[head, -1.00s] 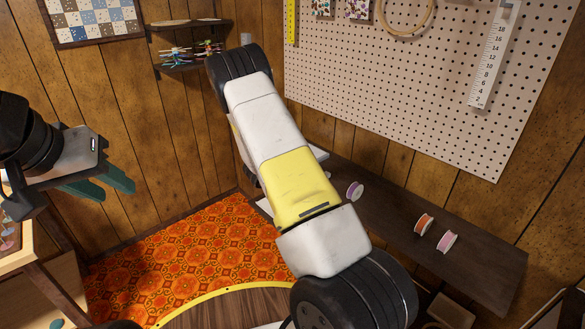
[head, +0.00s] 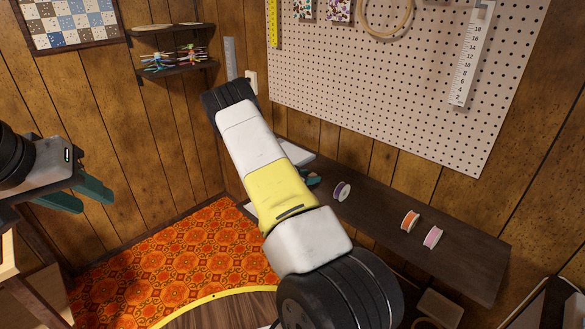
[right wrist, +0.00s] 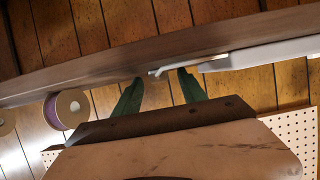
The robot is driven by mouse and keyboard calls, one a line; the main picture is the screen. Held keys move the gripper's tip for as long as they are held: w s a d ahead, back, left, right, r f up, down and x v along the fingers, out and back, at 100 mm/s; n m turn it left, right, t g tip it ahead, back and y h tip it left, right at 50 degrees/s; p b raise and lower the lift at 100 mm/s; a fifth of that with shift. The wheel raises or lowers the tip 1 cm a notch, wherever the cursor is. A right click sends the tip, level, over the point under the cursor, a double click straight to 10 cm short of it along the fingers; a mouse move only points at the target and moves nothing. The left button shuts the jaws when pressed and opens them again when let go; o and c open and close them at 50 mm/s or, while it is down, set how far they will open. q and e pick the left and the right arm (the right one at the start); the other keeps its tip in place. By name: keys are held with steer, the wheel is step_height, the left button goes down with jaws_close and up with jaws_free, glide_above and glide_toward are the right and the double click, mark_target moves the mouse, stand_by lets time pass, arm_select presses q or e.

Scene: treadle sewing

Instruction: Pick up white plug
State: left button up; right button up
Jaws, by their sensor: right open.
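A flat white object (right wrist: 270,49) lies along the dark shelf in the right wrist view, with a thin light tip (right wrist: 164,70) pointing left; I cannot tell if this is the white plug. A white piece (head: 298,157) also shows on the shelf in the head view, partly behind my right arm. My right gripper (right wrist: 160,77) is open, its two green fingers on either side of the thin tip in the picture; contact cannot be told. In the head view it (head: 312,178) is mostly hidden by my arm. My left gripper (head: 97,203) is open and empty at the left.
Spools of purple (head: 342,191), orange (head: 410,221) and pink (head: 432,237) thread stand on the dark shelf (head: 465,260). A white wall outlet (head: 251,83) is beyond my right arm. A pegboard (head: 380,95) hangs above the shelf.

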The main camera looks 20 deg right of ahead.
jaws_close()
steer(key=shift+r, duration=0.1)
